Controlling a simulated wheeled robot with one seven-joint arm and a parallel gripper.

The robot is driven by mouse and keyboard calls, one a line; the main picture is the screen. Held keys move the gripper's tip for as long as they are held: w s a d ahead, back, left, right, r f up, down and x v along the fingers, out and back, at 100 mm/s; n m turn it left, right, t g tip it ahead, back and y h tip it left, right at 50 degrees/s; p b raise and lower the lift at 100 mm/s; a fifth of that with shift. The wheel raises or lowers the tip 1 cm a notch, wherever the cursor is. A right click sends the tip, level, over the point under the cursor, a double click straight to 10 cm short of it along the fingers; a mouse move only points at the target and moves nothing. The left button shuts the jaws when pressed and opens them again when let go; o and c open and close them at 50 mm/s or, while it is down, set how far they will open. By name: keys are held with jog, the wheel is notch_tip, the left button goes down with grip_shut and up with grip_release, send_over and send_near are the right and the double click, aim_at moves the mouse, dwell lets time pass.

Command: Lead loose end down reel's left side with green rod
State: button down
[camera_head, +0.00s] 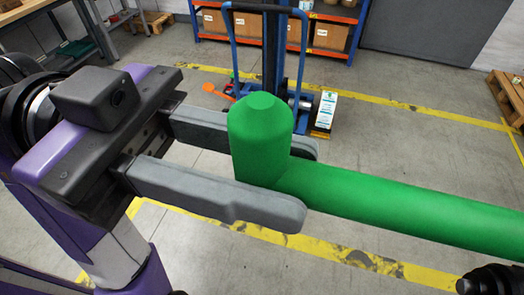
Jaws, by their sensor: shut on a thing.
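My gripper (292,182) reaches in from the left with its two grey fingers shut on the green rod (400,207). The rod is thick and has a short stub with a bevelled top (262,125) standing up between the fingers. From there its long part runs right, out of the picture. The front finger hides part of the rod's lower side. I cannot make out the reel or a loose end in this view.
Behind the rod stands a blue upright frame (233,55) with an orange part (215,90) and a white labelled panel (326,109) near its foot. Shelves with cardboard boxes (330,37) line the back. A pallet (508,95) lies at right. Yellow-lined floor (420,115) is mostly clear.

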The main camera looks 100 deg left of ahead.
jog(key=shift+w+d, duration=0.15)
jog(key=shift+w, duration=1.8)
